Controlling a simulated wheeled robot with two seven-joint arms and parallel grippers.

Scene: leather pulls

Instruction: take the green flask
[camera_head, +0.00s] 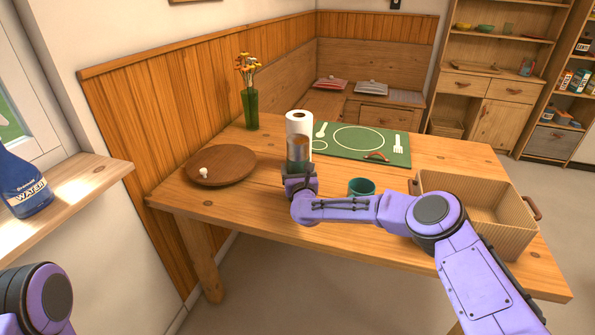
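A flask-like cylinder (298,149) with a metallic upper part and a dark green lower part stands upright on the wooden table, in front of a white paper roll. I take it to be the green flask. My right gripper (298,172) is right at its lower part, reaching in from the front. The wrist and fingers hide its base. Whether the fingers are closed on it or only beside it does not show clearly. My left arm shows only at the bottom left corner; its gripper is out of view.
A round wooden tray (240,169) with a small white item lies left. A teal cup (361,187) stands near my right forearm. A ribbed box (505,238) with leather handles is right. Behind are a green placemat (335,151), the paper roll (298,120) and a green vase (251,110).

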